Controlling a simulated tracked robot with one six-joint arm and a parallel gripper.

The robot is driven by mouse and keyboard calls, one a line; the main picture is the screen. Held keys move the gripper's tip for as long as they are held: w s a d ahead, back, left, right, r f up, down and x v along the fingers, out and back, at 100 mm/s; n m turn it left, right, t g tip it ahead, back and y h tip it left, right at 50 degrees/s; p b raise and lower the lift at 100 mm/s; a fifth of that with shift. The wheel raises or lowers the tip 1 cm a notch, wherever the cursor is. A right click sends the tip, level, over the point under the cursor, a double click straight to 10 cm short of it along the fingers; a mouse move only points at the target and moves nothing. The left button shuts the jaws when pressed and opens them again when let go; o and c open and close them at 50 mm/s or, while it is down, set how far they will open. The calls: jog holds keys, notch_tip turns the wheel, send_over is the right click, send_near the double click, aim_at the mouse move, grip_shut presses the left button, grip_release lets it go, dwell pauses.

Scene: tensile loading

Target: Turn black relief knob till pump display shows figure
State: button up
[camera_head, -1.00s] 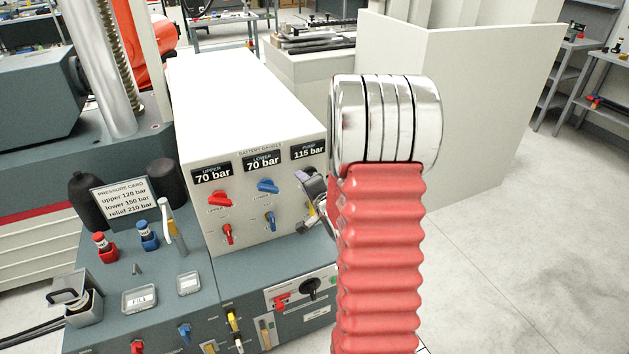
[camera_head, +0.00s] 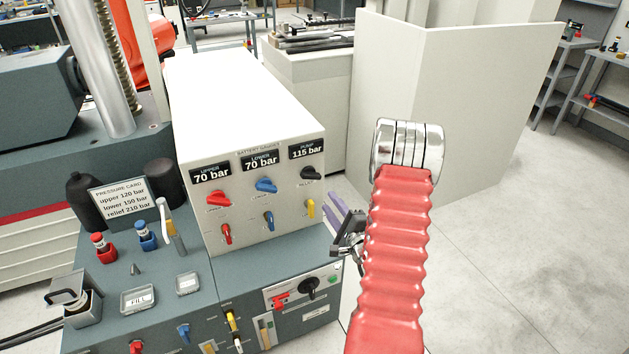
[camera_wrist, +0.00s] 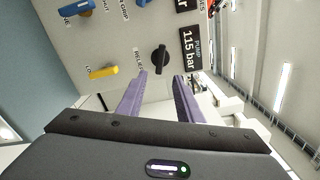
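The black relief knob (camera_head: 312,173) is on the right of the white gauge panel (camera_head: 240,215), under the pump display (camera_head: 307,149), which reads 115 bar. In the wrist view the knob (camera_wrist: 160,60) lies ahead of my gripper (camera_wrist: 158,82), with the pump display (camera_wrist: 193,48) beside it. The two purple fingers are apart with nothing seen between them. In the head view my gripper (camera_head: 340,208) is right of the panel and lower than the knob, clear of it. The pressure card (camera_head: 123,197) reads upper 120, lower 150, relief 210 bar.
The upper display (camera_head: 211,173) and lower display (camera_head: 261,161) both read 70 bar. Red (camera_head: 219,198), blue (camera_head: 266,185) and yellow (camera_head: 311,208) handles sit close by on the panel. Another black knob (camera_head: 309,286) is on the console below. Open floor lies to the right.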

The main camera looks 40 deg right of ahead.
aim_at(314, 178)
jog(key=x, duration=1.3)
jog(key=shift+w+d, duration=0.1)
jog(key=shift+w, duration=0.3)
jog(key=shift+c, duration=0.5)
jog(key=shift+f, duration=0.1)
grip_shut()
jog(key=shift+d, duration=0.25)
jog(key=shift+a, duration=0.15)
